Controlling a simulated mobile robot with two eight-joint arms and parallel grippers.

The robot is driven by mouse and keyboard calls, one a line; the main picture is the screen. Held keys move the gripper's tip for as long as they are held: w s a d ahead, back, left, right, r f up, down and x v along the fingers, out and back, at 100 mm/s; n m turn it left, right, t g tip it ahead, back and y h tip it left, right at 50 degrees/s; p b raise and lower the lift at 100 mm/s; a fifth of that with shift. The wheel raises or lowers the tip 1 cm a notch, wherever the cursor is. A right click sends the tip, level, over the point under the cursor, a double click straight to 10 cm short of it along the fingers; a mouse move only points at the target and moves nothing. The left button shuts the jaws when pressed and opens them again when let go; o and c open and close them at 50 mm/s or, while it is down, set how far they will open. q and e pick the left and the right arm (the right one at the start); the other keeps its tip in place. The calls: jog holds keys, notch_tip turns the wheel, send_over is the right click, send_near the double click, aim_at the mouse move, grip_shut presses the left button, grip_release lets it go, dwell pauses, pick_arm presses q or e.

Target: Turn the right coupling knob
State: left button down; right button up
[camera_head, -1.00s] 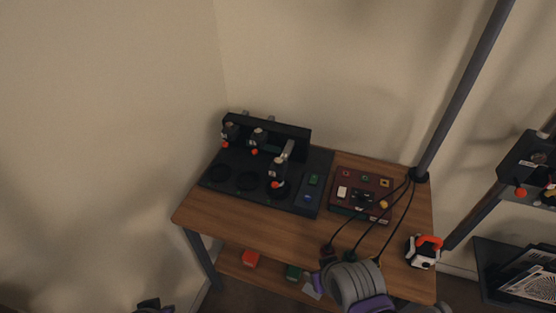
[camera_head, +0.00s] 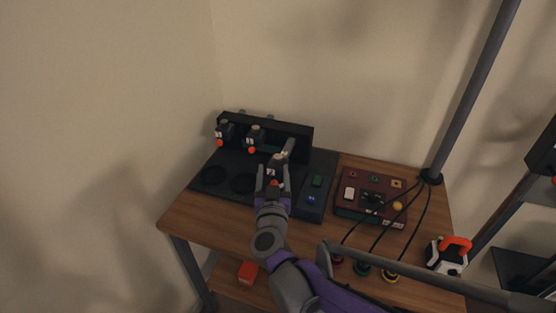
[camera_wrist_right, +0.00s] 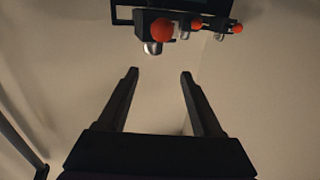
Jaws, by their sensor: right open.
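The right coupling knob (camera_head: 274,183) is a small orange-red ball on the front of the rightmost dark coupling unit (camera_head: 275,162). In the right wrist view the same knob (camera_wrist_right: 161,29) is the nearest and largest ball, beyond the fingertips and close to centred between them. My right gripper (camera_head: 272,174) is open around the area in front of that unit, with nothing between its fingers. Its two dark fingers (camera_wrist_right: 158,74) stand wide apart in the wrist view, apart from the knob. My left gripper is out of view.
Two similar units with orange knobs (camera_head: 220,143) (camera_head: 251,150) stand to the left on the black station (camera_head: 230,198). A dark red control box (camera_head: 368,213) with cables sits to the right. A white-and-orange device (camera_head: 447,256) is near the table's right edge, beside a grey pole (camera_head: 470,95).

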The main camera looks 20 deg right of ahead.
aim_at(278, 159)
jog(key=shift+w+d+f+h, duration=0.15)
jog(key=shift+d+f+h, duration=0.1)
jog(key=shift+f+h, duration=0.35)
jog(key=shift+w+d+f+m, duration=0.1)
jog(key=shift+w+d+m, duration=0.1)
jog(key=shift+m, duration=0.1)
jog(key=x, duration=1)
jog(key=shift+w+d, duration=0.1)
jog(key=shift+w, duration=0.05)
grip_shut()
